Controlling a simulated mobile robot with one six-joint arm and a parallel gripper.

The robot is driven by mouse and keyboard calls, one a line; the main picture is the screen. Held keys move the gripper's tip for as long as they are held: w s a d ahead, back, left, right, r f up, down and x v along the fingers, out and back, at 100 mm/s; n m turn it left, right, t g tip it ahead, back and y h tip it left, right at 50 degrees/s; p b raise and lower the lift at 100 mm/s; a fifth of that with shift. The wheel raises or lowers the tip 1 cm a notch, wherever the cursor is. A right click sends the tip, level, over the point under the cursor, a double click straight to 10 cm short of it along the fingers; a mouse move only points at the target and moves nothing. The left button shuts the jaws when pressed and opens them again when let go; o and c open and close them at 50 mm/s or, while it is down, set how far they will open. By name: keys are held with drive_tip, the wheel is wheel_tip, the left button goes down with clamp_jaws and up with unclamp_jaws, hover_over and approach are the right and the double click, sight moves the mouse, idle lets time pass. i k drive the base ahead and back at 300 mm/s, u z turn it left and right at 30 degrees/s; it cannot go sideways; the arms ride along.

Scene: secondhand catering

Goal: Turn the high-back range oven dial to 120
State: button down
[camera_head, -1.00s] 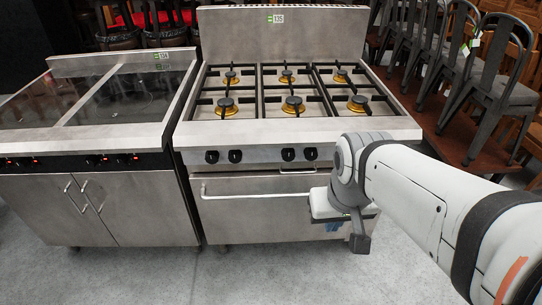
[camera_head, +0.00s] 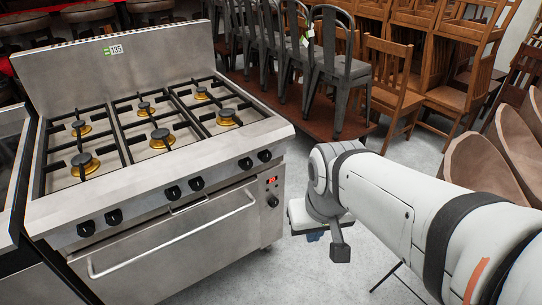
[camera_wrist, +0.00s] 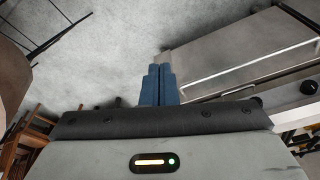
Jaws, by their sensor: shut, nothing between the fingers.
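The high-back range (camera_head: 160,150) fills the left of the head view, a steel six-burner stove with a tall back panel tagged 135. Several black burner knobs line its front. The range front and a black knob (camera_wrist: 309,87) show at the right there.
The oven door handle (camera_head: 175,240) sticks out along the range front. Metal chairs (camera_head: 335,70) and wooden chairs (camera_head: 390,75) stand behind on a low platform. Brown curved seats (camera_head: 480,165) stand at the right. Grey floor (camera_head: 230,285) is clear before the range.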

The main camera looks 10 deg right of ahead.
sight(273, 202)
drive_tip(key=u, duration=0.55)
drive_tip(key=i, duration=0.95)
drive_tip(key=z, duration=0.95)
